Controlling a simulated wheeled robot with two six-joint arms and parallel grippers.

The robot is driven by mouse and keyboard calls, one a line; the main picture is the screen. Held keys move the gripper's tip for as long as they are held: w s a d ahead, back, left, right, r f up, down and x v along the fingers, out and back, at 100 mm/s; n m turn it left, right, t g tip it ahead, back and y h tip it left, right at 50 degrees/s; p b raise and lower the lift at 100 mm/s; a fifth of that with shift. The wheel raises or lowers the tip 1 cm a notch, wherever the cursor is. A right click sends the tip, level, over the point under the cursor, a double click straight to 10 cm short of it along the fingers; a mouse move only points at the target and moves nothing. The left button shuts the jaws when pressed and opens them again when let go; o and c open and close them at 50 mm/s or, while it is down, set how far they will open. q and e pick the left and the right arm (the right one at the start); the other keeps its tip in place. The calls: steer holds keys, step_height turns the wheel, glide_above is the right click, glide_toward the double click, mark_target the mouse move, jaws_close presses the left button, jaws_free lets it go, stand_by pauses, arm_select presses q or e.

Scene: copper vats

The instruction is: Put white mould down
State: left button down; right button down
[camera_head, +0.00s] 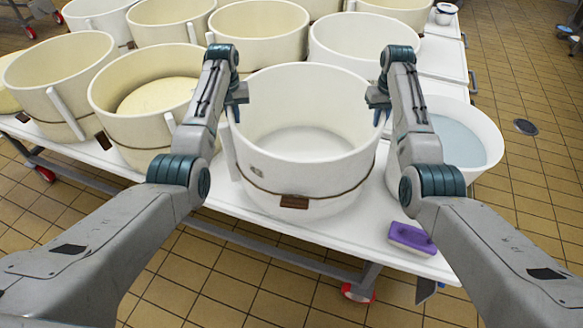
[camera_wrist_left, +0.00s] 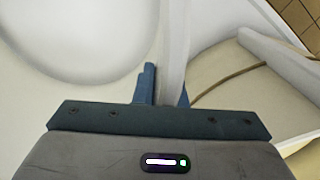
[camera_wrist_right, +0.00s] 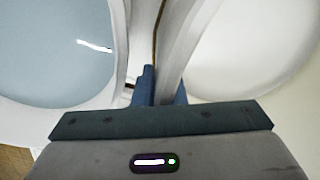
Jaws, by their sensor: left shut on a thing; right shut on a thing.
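The white mould (camera_head: 300,170) is a large round open tub with a cord around it and a small brown tag, in the middle of the head view. It is upright over the front part of the white table (camera_head: 385,240). I cannot tell whether its base touches the tabletop. My left gripper (camera_head: 238,108) is shut on its left rim. The wall also shows between the fingers in the left wrist view (camera_wrist_left: 174,60). My right gripper (camera_head: 380,108) is shut on its right rim, seen between the fingers in the right wrist view (camera_wrist_right: 175,65). The mould's inside looks empty.
Several cream moulds (camera_head: 145,100) stand to the left and behind. Another white mould (camera_head: 365,45) stands behind right. A white bowl of bluish liquid (camera_head: 455,140) is close on the right. A purple brush (camera_head: 412,238) lies near the table's front right corner.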

arm_select(q)
steer(key=shift+f+b, duration=0.6)
steer(key=shift+f, duration=0.1)
arm_select(e)
steer(key=shift+f, duration=0.7)
arm_select(q)
steer(key=c, duration=1.5)
jaws_free()
steer(key=shift+r, duration=0.1)
arm_select(e)
steer(key=c, duration=1.5)
jaws_free()
steer(key=shift+r, duration=0.1)
arm_select(q)
steer(key=shift+s, duration=0.15)
arm_select(e)
steer(key=shift+s, duration=0.15)
arm_select(q)
step_height(320, 180, up, 11)
steer(key=shift+r, duration=0.5)
arm_select(e)
step_height(320, 180, up, 12)
